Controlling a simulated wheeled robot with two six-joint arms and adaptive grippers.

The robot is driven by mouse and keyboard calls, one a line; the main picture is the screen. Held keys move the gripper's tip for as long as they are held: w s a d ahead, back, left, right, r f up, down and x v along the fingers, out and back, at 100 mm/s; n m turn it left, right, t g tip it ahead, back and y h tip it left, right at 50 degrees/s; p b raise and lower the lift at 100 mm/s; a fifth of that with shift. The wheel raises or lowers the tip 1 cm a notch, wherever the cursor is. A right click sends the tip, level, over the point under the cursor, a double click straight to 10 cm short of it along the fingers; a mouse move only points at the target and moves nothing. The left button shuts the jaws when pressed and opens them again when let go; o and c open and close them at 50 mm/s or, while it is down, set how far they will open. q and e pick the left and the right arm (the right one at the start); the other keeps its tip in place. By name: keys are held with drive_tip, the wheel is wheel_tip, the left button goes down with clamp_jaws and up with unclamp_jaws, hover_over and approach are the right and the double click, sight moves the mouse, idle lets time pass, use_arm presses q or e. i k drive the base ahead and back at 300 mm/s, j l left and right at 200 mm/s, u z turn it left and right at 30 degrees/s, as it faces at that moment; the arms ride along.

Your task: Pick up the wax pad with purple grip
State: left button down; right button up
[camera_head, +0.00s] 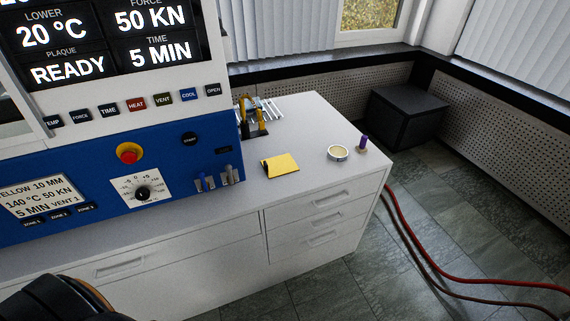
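The wax pad with purple grip (363,143) stands upright near the right end of the white counter. Its purple grip points up from a small tan base. It is close to the counter's right edge. Neither gripper's fingers show in the view, so nothing of mine is seen touching the pad.
A round cream-filled dish (338,153) sits just left of the pad. A rack with tools (255,115) stands behind. Red hoses (430,262) lie on the floor at right.

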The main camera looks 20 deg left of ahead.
sight(362, 148)
drive_tip(key=i+l+u, duration=0.15)
drive_tip(key=u, duration=0.8)
drive_tip(key=i+l+u, duration=0.2)
drive_tip(key=l+u, duration=0.15)
drive_tip(key=l, duration=0.25)
drive_tip(key=l+u, duration=0.3)
drive_tip(key=l, duration=0.35)
drive_tip(key=i+l+u, duration=0.1)
drive_tip(key=l+u, duration=0.25)
drive_tip(key=l, duration=0.35)
